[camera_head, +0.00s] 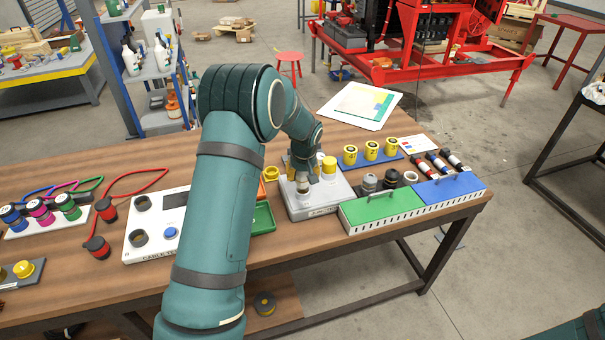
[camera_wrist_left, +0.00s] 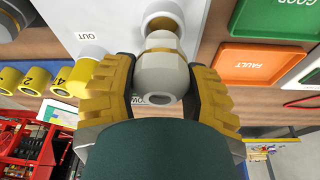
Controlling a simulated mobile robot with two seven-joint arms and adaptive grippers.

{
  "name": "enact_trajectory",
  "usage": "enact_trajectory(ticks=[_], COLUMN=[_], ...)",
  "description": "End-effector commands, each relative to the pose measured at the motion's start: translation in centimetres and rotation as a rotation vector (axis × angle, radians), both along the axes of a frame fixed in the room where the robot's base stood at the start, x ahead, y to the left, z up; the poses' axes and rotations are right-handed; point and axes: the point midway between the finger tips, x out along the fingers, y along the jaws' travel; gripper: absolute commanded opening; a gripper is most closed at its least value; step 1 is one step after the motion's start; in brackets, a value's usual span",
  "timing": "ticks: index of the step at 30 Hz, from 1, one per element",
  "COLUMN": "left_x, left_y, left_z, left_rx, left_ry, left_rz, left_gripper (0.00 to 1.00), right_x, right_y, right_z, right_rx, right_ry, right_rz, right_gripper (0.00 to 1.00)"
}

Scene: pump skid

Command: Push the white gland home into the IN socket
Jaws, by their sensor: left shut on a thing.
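The white gland (camera_wrist_left: 160,72) sits between the two yellow-padded fingers of my left gripper (camera_wrist_left: 160,88), which is shut on it. In the wrist view its far end points at the round IN socket (camera_wrist_left: 162,18) on the pale junction box (camera_wrist_left: 125,28), lined up with it. I cannot tell how deep it sits there. In the head view my left gripper (camera_head: 303,172) is over the left part of the junction box (camera_head: 318,206), with the gland (camera_head: 303,187) below it. A yellow fitting (camera_head: 329,166) stands on the box's other side. My right gripper is not in view.
A green-topped box (camera_head: 380,208) and a blue-topped box (camera_head: 450,188) stand right of the junction box. Yellow numbered cups (camera_head: 371,150) are behind. A green tray (camera_head: 263,218) and a cable tester (camera_head: 150,240) lie left.

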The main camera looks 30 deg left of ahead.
Motion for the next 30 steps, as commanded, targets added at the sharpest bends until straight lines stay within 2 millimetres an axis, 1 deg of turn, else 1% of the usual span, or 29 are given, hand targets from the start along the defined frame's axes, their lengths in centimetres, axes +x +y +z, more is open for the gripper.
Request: enact_trajectory(ticks=[30], left_x=[0.0], left_y=[0.0], left_z=[-1.8], left_rx=[0.0], left_ry=[0.0], left_rz=[0.0], left_gripper=[0.05], right_x=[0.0], right_y=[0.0], right_z=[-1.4], right_rx=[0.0], right_ry=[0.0], right_rz=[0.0], right_gripper=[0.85])
